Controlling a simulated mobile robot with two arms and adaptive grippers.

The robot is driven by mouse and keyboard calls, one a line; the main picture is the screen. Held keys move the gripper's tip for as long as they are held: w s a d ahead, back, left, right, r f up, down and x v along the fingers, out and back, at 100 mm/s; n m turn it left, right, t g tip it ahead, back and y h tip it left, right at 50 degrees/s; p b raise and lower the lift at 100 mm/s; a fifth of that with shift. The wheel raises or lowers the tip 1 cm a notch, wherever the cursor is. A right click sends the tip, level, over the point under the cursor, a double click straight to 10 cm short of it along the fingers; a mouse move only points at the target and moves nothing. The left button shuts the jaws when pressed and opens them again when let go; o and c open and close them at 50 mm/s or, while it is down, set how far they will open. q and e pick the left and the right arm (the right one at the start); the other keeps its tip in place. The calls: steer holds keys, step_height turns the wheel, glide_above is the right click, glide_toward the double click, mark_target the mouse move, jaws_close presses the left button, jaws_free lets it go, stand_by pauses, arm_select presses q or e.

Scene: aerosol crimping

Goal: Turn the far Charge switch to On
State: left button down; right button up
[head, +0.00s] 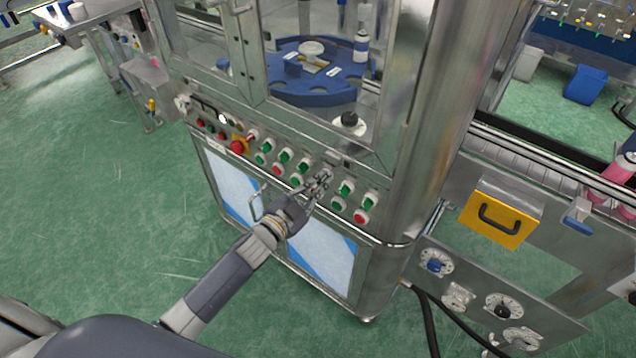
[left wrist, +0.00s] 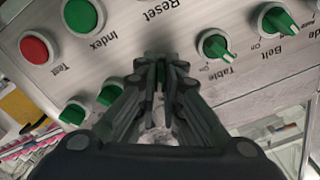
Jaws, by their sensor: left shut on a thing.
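The sloped control panel (head: 328,208) on the front of the machine carries rows of green switches and a few red buttons. My left gripper (head: 321,182) is at the panel's upper row, right of the middle; it also shows in the left wrist view (left wrist: 160,62). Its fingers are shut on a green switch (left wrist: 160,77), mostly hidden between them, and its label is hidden. No Charge label can be read. My right gripper is not in view.
In the left wrist view, the green Index button (left wrist: 83,15) and red Test button (left wrist: 37,49) are close to the fingers. An emergency stop (head: 238,147) is farther left. A conveyor with a yellow box (head: 497,217) stands right.

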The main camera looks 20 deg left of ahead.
arm_select(q)
steer(key=c, duration=1.7)
jaws_free()
steer(key=v, duration=1.2)
steer(key=shift+r, duration=0.1)
